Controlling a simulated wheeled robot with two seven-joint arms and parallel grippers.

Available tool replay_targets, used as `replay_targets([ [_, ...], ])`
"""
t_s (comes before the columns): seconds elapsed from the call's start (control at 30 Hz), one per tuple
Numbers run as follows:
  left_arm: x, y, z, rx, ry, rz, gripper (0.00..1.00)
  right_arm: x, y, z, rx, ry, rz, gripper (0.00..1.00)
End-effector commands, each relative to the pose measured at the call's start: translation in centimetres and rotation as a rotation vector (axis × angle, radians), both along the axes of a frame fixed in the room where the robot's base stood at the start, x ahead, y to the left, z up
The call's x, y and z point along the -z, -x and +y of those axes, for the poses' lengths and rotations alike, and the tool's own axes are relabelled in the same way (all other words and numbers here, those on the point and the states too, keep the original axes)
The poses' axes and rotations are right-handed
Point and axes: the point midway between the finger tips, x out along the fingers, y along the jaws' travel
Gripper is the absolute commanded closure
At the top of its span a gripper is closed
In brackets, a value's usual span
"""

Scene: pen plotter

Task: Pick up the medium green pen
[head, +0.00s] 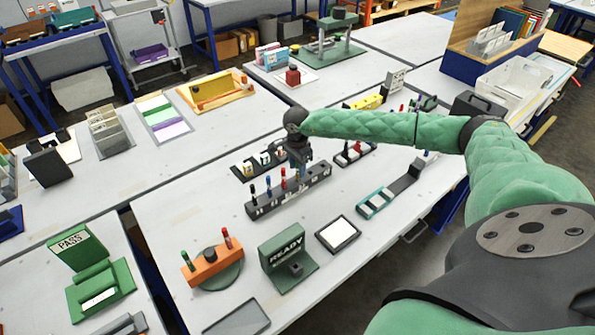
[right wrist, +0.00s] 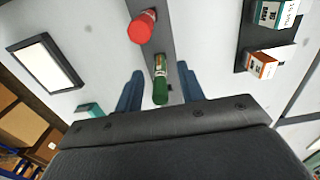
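A green pen (right wrist: 160,82) with a dark green cap stands in a dark rack, seen from above in the right wrist view. The rack (head: 262,208) is a long dark block on the near table with a row of upright pens. My right gripper (right wrist: 159,72) is open, with one blue finger on each side of the green pen and a gap on both sides. A red-capped pen (right wrist: 142,26) stands beside it in the rack. In the head view my right gripper (head: 299,168) is over the rack's right part and hides the green pen. My left gripper is not in view.
An orange holder (head: 206,268) with a green and a red pen stands front left of the rack, beside a green READY stand (head: 288,258). A white-faced square pad (head: 338,234) lies right of it. Ink boxes (right wrist: 262,65) stand on a dark tray near the gripper.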

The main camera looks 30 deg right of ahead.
Motion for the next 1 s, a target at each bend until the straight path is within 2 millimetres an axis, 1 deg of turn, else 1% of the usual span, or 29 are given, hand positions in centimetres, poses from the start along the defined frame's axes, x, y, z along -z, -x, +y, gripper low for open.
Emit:
replay_targets([
  [0.2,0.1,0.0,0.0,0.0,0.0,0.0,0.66,0.1,0.0,0.0,0.0,0.0,-0.001,0.61],
  [0.23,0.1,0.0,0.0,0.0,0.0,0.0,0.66,0.1,0.0,0.0,0.0,0.0,-0.001,0.63],
  [0.3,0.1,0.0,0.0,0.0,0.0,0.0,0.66,0.1,0.0,0.0,0.0,0.0,-0.001,0.77],
  [0.37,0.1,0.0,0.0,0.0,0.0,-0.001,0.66,0.1,0.0,0.0,0.0,0.0,-0.001,0.89],
  [0.4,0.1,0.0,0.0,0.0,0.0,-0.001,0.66,0.1,0.0,0.0,0.0,0.0,-0.001,0.97],
  [0.43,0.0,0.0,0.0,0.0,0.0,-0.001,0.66,0.1,0.0,0.0,0.0,0.0,-0.001,1.0],
  [0.77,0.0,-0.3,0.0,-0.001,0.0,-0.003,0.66,-0.1,-0.1,0.0,0.001,0.0,-0.001,1.0],
  [0.87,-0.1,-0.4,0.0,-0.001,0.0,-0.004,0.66,-0.8,-0.2,-0.2,0.003,0.0,-0.001,1.0],
  [0.97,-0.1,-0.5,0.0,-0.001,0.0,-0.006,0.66,-2.2,-0.6,-0.5,0.008,0.0,-0.004,1.0],
  [1.0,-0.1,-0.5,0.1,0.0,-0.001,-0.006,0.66,-3.0,-0.8,-0.7,0.01,0.001,-0.005,1.0],
])
